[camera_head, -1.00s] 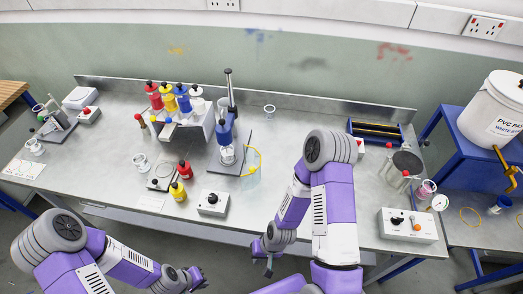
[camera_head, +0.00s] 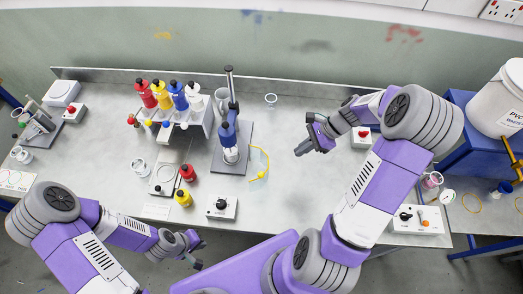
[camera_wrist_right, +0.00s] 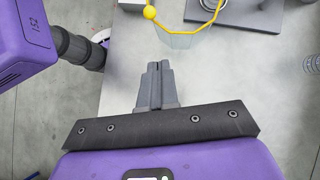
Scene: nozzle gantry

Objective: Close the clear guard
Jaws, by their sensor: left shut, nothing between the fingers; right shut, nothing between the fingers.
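The clear guard (camera_head: 264,160) is a see-through curved panel with a yellow rim and a yellow ball knob. It stands out to the right of the nozzle stand (camera_head: 231,130), not around the nozzle; it looks swung open. In the right wrist view the guard (camera_wrist_right: 183,41) is just beyond my fingertips. My right gripper (camera_head: 299,152) is over the table to the right of the guard, shut and empty, apart from it. The right wrist view shows its fingers (camera_wrist_right: 158,66) pressed together. My left gripper (camera_head: 201,254) is shut and empty in front of the table's front edge.
A white cup (camera_head: 270,100) stands behind. The table between guard and right gripper is clear.

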